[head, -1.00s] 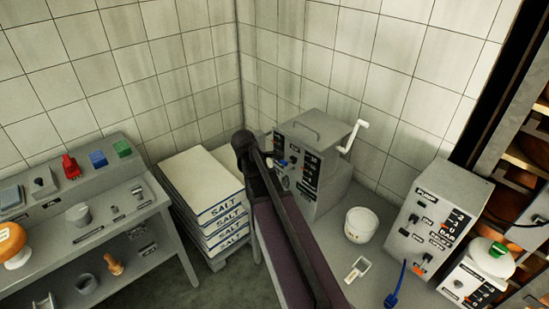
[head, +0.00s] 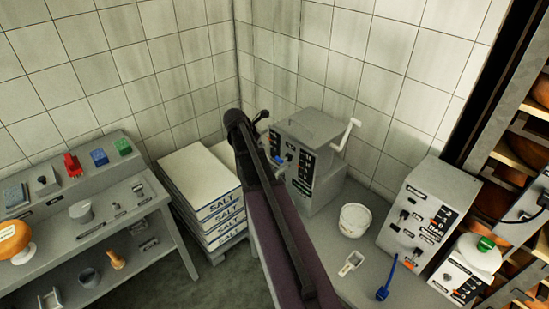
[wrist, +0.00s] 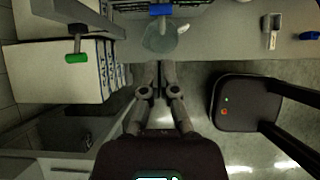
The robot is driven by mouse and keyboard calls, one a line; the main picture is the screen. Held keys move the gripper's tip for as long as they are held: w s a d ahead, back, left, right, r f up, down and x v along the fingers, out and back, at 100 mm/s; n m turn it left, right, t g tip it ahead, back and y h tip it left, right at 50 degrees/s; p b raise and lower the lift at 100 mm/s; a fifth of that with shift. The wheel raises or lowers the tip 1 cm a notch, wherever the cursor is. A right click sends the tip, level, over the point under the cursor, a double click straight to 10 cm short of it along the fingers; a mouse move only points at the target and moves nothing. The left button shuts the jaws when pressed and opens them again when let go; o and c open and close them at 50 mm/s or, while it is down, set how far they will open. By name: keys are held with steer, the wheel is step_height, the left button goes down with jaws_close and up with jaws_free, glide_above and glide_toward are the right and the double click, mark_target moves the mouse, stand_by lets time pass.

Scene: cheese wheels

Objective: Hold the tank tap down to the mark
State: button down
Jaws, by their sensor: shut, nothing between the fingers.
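A blue tap handle (wrist: 161,10) shows at the top of the wrist view, above a clear, greyish jug (wrist: 159,38). In the head view a small blue part (head: 288,158) shows on the front of a grey box-shaped unit (head: 322,150) with a white crank. I cannot tell for sure that it is the same tap. My gripper (wrist: 160,72) is shut and empty in the wrist view, its fingertips just below the jug in the picture. In the head view my arm hides the gripper. A mark cannot be made out.
Salt sacks (head: 205,185) are stacked left of my arm. A green-ended lever (wrist: 76,58) sticks out near them in the wrist view. A white tub (head: 355,220), a scoop (head: 351,263) and a grey control box (head: 415,215) stand on the bench to the right.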

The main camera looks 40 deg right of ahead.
steer(key=shift+s+d, duration=0.1)
steer(key=shift+d, duration=0.1)
steer(key=shift+f, duration=0.2)
steer(key=b, duration=0.6)
glide_toward(278, 159)
steer(key=shift+b+x, duration=2.85)
steer(key=shift+x, duration=1)
